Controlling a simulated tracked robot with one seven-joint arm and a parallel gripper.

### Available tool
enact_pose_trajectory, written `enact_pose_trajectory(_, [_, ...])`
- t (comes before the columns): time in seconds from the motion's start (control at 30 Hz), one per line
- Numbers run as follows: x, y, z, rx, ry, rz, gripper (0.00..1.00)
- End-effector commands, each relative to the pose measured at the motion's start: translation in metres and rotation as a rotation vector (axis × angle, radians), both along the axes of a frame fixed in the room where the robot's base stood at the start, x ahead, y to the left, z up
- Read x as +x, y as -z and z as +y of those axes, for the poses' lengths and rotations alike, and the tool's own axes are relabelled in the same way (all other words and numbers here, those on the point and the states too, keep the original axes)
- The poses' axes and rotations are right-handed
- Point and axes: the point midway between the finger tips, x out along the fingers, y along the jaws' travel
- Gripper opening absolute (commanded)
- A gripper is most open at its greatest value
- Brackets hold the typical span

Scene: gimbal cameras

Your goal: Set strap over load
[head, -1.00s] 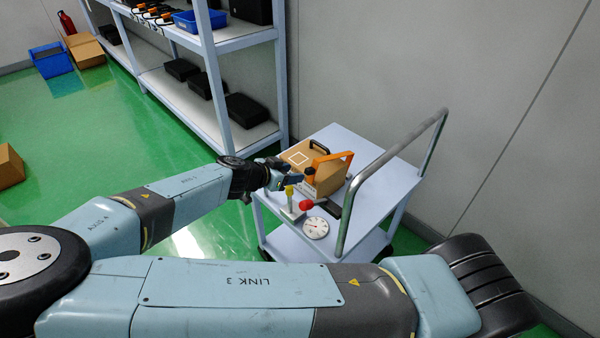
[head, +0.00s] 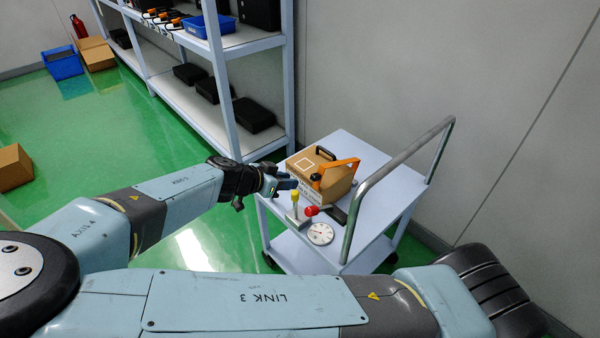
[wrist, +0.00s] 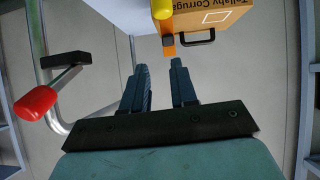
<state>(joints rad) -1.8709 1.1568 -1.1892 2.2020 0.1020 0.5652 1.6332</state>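The load is a brown cardboard box (head: 312,190) with a black handle and a white square outline on top. It stands on the cart; part of it also shows in the wrist view (wrist: 215,28). An orange strap (head: 343,168) slants over the box's right side. My gripper (head: 288,184) is left of the box, near the yellow knob. In the wrist view my gripper (wrist: 160,66) has its fingers apart with nothing between them. The strap's far side is hidden.
The cart (head: 385,190) has a metal push handle (head: 398,185). Close to my gripper are a yellow knob (head: 295,195), a red knob (head: 311,210) and a round dial (head: 320,234). A shelf rack (head: 228,90) stands behind; a wall is at right.

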Motion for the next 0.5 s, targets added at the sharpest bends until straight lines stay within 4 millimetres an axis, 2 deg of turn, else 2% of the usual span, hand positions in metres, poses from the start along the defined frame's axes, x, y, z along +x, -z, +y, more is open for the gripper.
enact_pose_trajectory(0.03, [0.002, 0.002, -0.009, 0.010, 0.020, 0.041, 0.22])
enact_pose_trajectory(0.27, [0.000, 0.012, -0.048, 0.064, 0.077, 0.273, 0.00])
enact_pose_trajectory(0.5, [-0.006, 0.009, -0.077, 0.156, 0.086, 0.484, 0.00])
